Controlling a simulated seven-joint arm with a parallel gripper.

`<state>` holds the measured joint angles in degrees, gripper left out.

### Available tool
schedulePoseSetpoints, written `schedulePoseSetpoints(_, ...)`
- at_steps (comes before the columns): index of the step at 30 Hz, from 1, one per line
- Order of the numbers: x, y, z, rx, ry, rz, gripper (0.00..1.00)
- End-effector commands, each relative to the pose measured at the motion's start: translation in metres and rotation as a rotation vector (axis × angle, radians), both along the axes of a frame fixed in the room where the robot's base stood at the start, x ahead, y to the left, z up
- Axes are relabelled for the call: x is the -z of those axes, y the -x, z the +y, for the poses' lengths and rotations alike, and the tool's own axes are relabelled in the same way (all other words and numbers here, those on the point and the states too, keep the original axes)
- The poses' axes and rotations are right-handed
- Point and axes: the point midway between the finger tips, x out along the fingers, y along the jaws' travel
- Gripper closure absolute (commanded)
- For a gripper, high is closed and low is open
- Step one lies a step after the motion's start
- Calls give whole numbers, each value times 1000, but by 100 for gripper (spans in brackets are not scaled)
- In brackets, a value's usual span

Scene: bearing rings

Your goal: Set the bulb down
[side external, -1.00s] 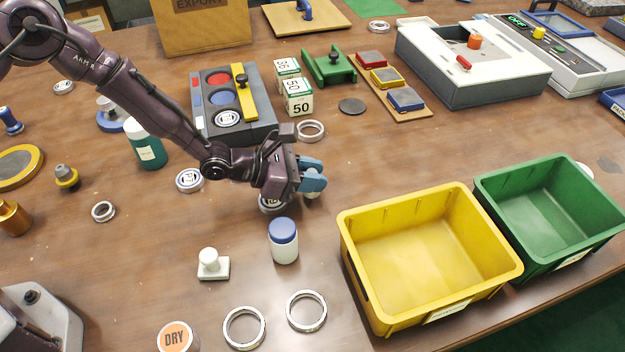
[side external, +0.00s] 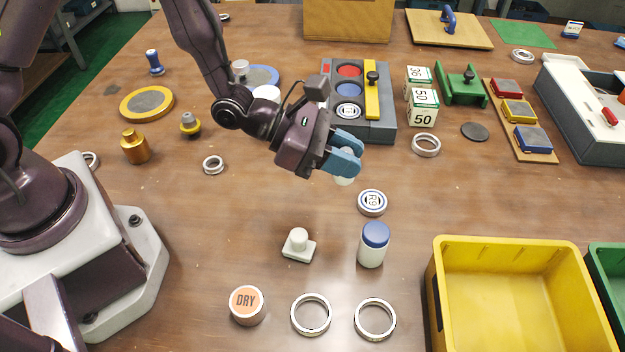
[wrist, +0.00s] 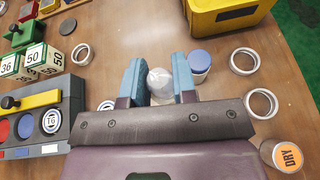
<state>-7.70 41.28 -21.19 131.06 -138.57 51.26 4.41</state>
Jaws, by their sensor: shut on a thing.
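My gripper (side external: 343,160) has blue fingers and is shut on a pale, translucent bulb (side external: 344,180). The bulb shows between the two fingertips in the wrist view (wrist: 160,84). In the side view the fingers hide most of it, and its lower end appears clear of the table. A round disc marked R9 (side external: 372,202) lies on the table just right of and below the gripper in the side view.
A white jar with a blue lid (side external: 373,244) and a white stamp-like block (side external: 298,245) stand nearby. Metal rings (side external: 311,314) and a DRY pot (side external: 247,304) lie in front. A yellow bin (side external: 520,300) is at right. A grey panel (side external: 375,128) stands behind.

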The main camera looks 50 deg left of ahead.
Motion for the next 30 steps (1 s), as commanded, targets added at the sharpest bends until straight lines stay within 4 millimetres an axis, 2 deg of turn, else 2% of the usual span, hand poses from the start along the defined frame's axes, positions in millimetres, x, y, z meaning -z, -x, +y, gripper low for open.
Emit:
schedulePoseSetpoints(5,21,-4,51,-92,0,7,98)
schedulePoseSetpoints(9,42,15,101,-107,3,7,98)
schedulePoseSetpoints(12,50,37,121,-71,5,3,98)
schedulePoseSetpoints(15,50,52,123,-11,4,-2,98)
schedulePoseSetpoints(18,52,60,118,34,5,-3,98)
schedulePoseSetpoints(24,78,60,116,48,8,-1,98)
schedulePoseSetpoints(30,95,60,116,46,6,-2,98)
